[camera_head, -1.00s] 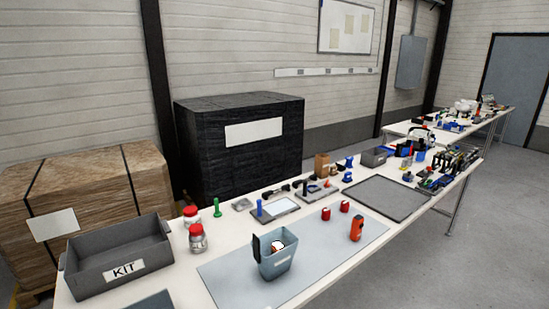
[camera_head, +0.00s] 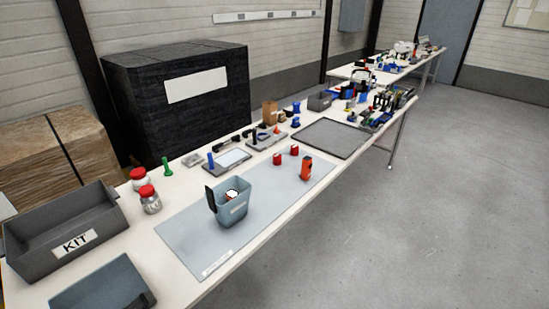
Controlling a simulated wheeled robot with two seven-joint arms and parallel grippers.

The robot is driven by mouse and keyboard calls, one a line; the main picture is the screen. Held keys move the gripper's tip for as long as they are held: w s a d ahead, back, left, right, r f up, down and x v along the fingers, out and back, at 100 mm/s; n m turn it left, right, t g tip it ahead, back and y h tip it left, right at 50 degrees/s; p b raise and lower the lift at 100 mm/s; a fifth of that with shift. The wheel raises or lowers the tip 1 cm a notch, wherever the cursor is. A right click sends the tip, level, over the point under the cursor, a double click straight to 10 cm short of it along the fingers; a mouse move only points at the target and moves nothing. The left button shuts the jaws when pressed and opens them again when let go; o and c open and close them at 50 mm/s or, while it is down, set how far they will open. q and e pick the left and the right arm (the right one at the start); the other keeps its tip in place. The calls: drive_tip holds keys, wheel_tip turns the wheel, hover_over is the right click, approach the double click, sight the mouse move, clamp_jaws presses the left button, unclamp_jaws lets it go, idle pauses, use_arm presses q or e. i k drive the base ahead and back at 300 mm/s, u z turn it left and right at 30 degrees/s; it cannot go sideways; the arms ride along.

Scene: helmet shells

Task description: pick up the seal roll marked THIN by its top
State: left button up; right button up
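Two small red roll-like pieces stand on the table, one on the left (camera_head: 278,158) and one on the right (camera_head: 294,150). They are near the back edge of the pale mat (camera_head: 185,235). They may be seal rolls, but no THIN mark is readable at this size. A blue-grey bin (camera_head: 235,213) on the mat holds a white round item with some orange, only partly visible. Neither of my grippers is in view.
A grey KIT box (camera_head: 77,242) and a blue-grey flat item (camera_head: 105,285) are at the near left. Two red-lidded jars (camera_head: 150,202) stand beside the KIT box. An orange tool (camera_head: 306,168) stands on the mat. Clear floor (camera_head: 430,220) lies to the right.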

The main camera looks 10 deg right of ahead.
sight(276, 157)
drive_tip(key=z, duration=2.05)
drive_tip(key=i, duration=3.8)
drive_tip(key=u, duration=4.5)
